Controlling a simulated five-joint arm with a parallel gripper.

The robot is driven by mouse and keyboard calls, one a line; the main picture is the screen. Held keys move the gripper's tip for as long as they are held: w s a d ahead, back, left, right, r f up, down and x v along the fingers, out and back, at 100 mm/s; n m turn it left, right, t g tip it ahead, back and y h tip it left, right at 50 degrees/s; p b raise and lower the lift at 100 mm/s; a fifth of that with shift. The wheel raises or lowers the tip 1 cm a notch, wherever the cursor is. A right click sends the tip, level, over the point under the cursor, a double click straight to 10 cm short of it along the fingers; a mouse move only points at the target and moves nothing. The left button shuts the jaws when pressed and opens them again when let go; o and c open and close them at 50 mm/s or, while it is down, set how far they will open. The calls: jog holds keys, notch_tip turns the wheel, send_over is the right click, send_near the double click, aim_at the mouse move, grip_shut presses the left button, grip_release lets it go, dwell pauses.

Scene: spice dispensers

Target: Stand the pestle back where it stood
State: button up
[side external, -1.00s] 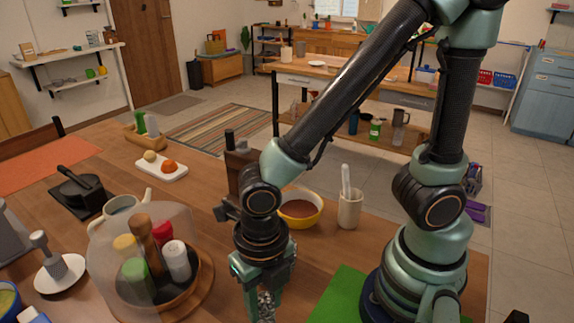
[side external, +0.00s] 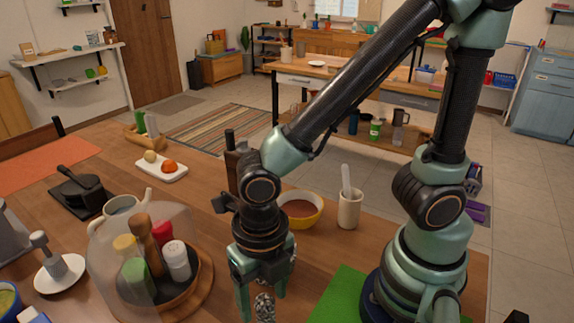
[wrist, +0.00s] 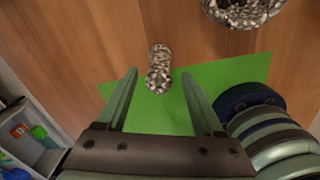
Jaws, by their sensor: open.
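The pestle (wrist: 158,68), grey-speckled stone, shows between and just beyond my fingertips in the wrist view. It looks upright, seen from above, and overlaps the green mat's edge in the picture. Its top part shows in the side view (side external: 264,306); its foot is cut off by the frame. My gripper (wrist: 159,75) is open, with a gap on both sides of the pestle. In the side view my gripper (side external: 262,300) points down around the pestle. A speckled stone mortar (wrist: 243,12) is partly visible at the top right of the wrist view.
A green mat (side external: 340,297) lies beside my base. A spice carousel (side external: 205,290) under a clear dome stands left of my gripper. Behind it are a yellow bowl (side external: 318,222) and a cream cup (side external: 349,212) with a utensil.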

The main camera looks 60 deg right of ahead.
notch_tip(320, 180, up, 10)
jog(key=w+d+r+m+t, duration=0.2)
jog(key=w+d+m, duration=0.2)
jog(key=d+m, duration=0.5)
jog(key=w+d+r+m+t, duration=0.2)
jog(key=d+m, duration=0.7)
jog(key=m, duration=1.4)
jog(key=w+t, duration=0.1)
jog(key=w, duration=0.1)
jog(key=shift+w+r, duration=0.25)
jog(key=shift+w, duration=0.15)
